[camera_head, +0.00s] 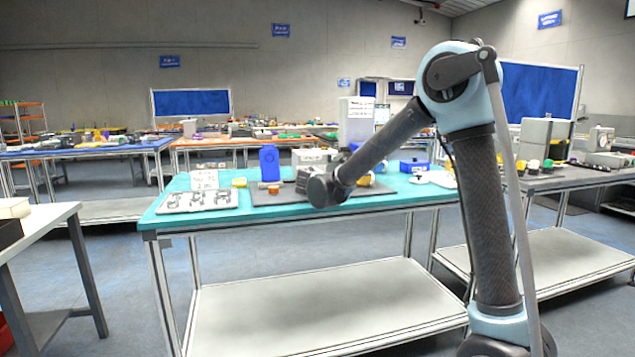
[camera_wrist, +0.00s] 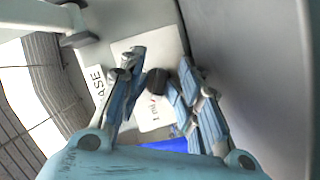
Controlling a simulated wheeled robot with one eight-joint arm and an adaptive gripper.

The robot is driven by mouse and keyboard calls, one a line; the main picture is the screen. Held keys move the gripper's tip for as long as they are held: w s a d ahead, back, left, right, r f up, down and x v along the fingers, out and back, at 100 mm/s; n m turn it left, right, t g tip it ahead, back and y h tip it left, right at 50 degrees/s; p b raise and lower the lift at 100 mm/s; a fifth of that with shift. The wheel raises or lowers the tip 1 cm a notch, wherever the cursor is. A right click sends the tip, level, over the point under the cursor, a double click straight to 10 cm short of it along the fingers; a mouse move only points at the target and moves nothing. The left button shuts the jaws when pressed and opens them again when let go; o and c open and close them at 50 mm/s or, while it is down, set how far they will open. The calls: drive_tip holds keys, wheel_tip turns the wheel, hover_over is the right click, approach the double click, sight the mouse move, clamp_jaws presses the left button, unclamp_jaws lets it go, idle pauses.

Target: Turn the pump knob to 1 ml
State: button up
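In the wrist view, a dark round knob (camera_wrist: 156,82) stands on a white label plate (camera_wrist: 150,112) with small red print, on a pale device face. I take it to be the pump knob; its setting cannot be read. My gripper (camera_wrist: 158,66) is open, one finger on each side of the knob, with a gap showing on both sides. In the head view, my arm reaches down over the teal table (camera_head: 375,203). My gripper's fingers and the knob are hidden there behind my arm.
A large grey surface (camera_wrist: 250,70) rises close on the right in the wrist view. On the teal table are a tray with metal parts (camera_head: 197,202), a blue bottle (camera_head: 270,164) and a light grey box (camera_head: 313,157).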

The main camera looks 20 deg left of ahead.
drive_tip(key=shift+s+a, duration=0.1)
drive_tip(key=shift+s+r, duration=0.1)
drive_tip(key=shift+s, duration=0.2)
drive_tip(key=v, duration=1.1)
drive_tip(key=shift+d, duration=0.25)
